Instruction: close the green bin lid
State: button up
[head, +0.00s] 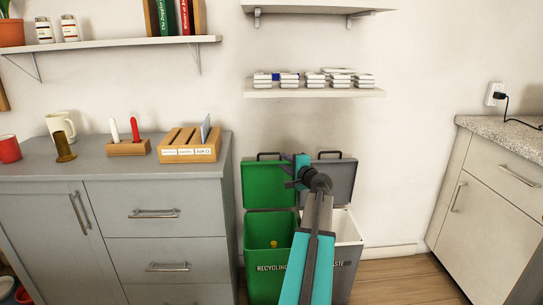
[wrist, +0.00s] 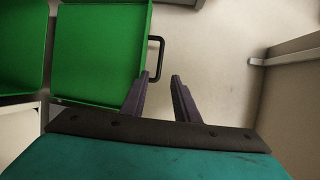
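The green bin (head: 268,240), marked RECYCLING, stands on the floor with its green lid (head: 268,185) raised upright against the wall. A black handle (head: 268,155) sits on the lid's top edge. In the wrist view the lid (wrist: 100,50) fills the upper left, and its handle (wrist: 157,58) lies just ahead of my fingertips. My gripper (wrist: 160,77) is open and empty, its dark fingers apart, with the left fingertip close to the lid edge by the handle. I cannot tell whether they touch. In the head view my arm covers part of the bins, and the fingers are not clear.
A grey waste bin (head: 346,228) with its lid (head: 335,180) also raised stands close on the right. A grey cabinet (head: 160,215) stands on the left, and a pale cabinet (head: 500,190) is at the right. A shelf (head: 314,92) with stacked items hangs above the bins.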

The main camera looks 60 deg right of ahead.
aim_at(270, 154)
jog(key=shift+b+x, duration=0.9)
jog(key=shift+x, duration=5.5)
jog(key=shift+c, duration=0.3)
grip_shut()
jog(key=shift+w+a, duration=0.1)
jog(key=shift+a, duration=0.1)
